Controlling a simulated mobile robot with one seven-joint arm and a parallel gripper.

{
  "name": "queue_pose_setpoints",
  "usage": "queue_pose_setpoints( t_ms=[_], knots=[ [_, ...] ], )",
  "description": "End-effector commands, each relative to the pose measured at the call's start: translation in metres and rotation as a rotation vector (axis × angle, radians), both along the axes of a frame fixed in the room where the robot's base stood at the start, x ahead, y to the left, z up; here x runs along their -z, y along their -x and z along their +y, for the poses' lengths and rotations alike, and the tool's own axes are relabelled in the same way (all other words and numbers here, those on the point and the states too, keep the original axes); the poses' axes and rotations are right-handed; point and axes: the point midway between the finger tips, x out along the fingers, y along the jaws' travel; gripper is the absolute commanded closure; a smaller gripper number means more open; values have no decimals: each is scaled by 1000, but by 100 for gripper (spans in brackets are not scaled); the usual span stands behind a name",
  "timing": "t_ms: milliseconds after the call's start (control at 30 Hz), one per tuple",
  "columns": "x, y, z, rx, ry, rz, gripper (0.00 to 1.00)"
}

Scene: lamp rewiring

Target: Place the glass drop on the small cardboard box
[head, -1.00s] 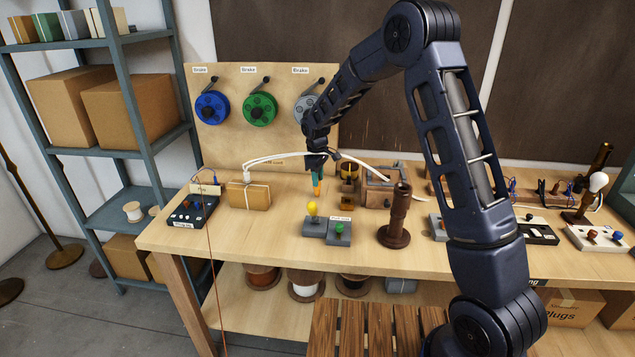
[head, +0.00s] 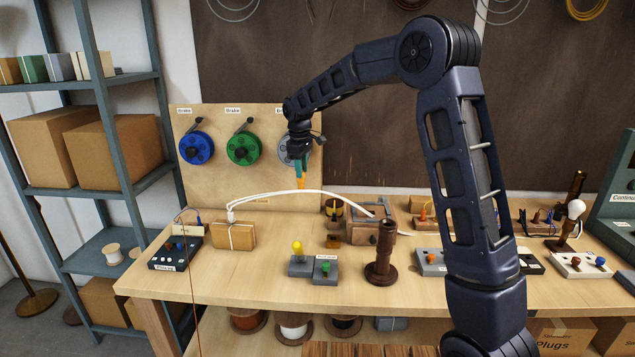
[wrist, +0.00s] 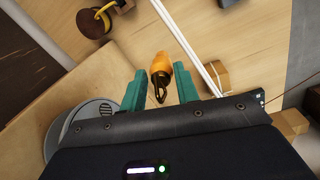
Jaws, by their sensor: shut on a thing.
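The amber glass drop (wrist: 161,67) hangs from my gripper (wrist: 161,85), with its dark wire loop between the teal fingers. In the head view the drop (head: 300,183) is a small orange shape below my gripper (head: 300,165), above the white cable and in front of the back board. A small cardboard box (head: 240,236) tied with light string stands upright on the bench, lower and to the left of the gripper. In the wrist view what looks like the same box (wrist: 213,78) is right of the drop, beside the cable. The drop is apart from it.
The white cable (head: 290,192) arches from the cardboard box to a wooden box (head: 368,217). A black switch box (head: 177,249), grey blocks with coloured knobs (head: 325,269) and a dark turned post (head: 383,255) stand on the bench. The grey reel (wrist: 85,125) is close to my gripper.

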Motion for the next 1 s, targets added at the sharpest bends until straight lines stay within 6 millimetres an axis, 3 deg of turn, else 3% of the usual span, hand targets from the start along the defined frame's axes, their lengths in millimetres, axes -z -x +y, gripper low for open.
queue_pose_setpoints(
  t_ms=[233,367,700,1000],
  knots=[
    [-7,-7,-7,13,1,1,91],
    [-10,-30,-30,57,0,3,91],
    [-27,-118,-147,250,-4,9,91],
    [-42,-174,-265,416,-9,15,91]
  ],
)
